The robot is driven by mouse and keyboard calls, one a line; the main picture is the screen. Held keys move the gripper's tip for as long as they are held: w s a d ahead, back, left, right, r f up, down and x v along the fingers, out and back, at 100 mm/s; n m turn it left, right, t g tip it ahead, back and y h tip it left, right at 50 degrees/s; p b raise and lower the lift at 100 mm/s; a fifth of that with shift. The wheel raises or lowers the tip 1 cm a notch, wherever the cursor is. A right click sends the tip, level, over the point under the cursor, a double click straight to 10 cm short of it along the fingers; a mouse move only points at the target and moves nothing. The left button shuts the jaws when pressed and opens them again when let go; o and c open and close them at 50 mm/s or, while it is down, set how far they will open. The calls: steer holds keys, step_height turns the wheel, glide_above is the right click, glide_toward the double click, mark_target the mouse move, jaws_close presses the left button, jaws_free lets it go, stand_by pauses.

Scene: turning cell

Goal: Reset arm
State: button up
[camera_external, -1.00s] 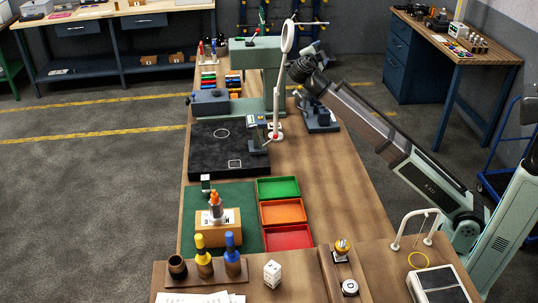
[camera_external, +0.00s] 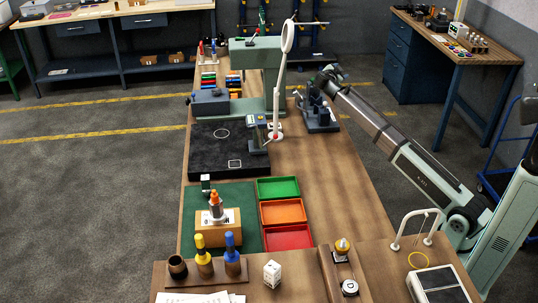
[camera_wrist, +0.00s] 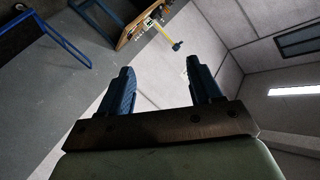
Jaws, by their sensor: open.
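My gripper (camera_wrist: 160,66) shows in the wrist view as two blue fingers set well apart on a dark bar. It is open, with nothing between the fingers. They point toward a pale wall and the side bench. In the external view my arm reaches up and left from the lower right. Its wrist end is above the right edge of the long wooden bench (camera_external: 330,175), near a grey-blue fixture (camera_external: 318,120). The fingers are too small to make out clearly there.
A white arch (camera_external: 415,228) stands near my base. The side bench (camera_external: 470,50) is at the upper right, with open floor between.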

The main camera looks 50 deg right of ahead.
steer(key=s+d+f+n+g+y, duration=0.15)
steer(key=s+d+f, duration=0.25)
steer(key=d+f, duration=0.9)
steer(key=s+d+f+n+t+y, duration=0.1)
steer(key=s+d+f+y, duration=0.25)
steer(key=d+f, duration=0.9)
steer(key=s+a+f+n+t+y, duration=0.15)
steer(key=s+f, duration=0.35)
steer(key=f, duration=0.6)
steer(key=s+a+f+n+y, duration=0.15)
steer(key=s+f, duration=0.35)
steer(key=f, duration=0.6)
steer(key=s+a+f+t+y, duration=0.15)
steer(key=s+f, duration=0.35)
steer(key=f, duration=0.5)
steer(key=s+a+f+n+g+y, duration=0.1)
steer(key=s+a+f+n+y, duration=0.15)
steer(key=a+f, duration=0.6)
steer(key=s+a+f+n+g+y, duration=0.1)
steer(key=s+a+f+n+y, duration=0.2)
steer(key=a, duration=1.1)
steer(key=s+a+f+n+g+y, duration=0.15)
steer(key=s+a+f, duration=0.4)
steer(key=a, duration=0.65)
steer(key=s+a+n+g, duration=0.7)
steer(key=s+a+n, duration=0.3)
steer(key=s+a, duration=1.1)
steer(key=shift+s+a+n, duration=0.35)
steer(key=shift+s+a, duration=0.05)
steer(key=shift+s, duration=0.65)
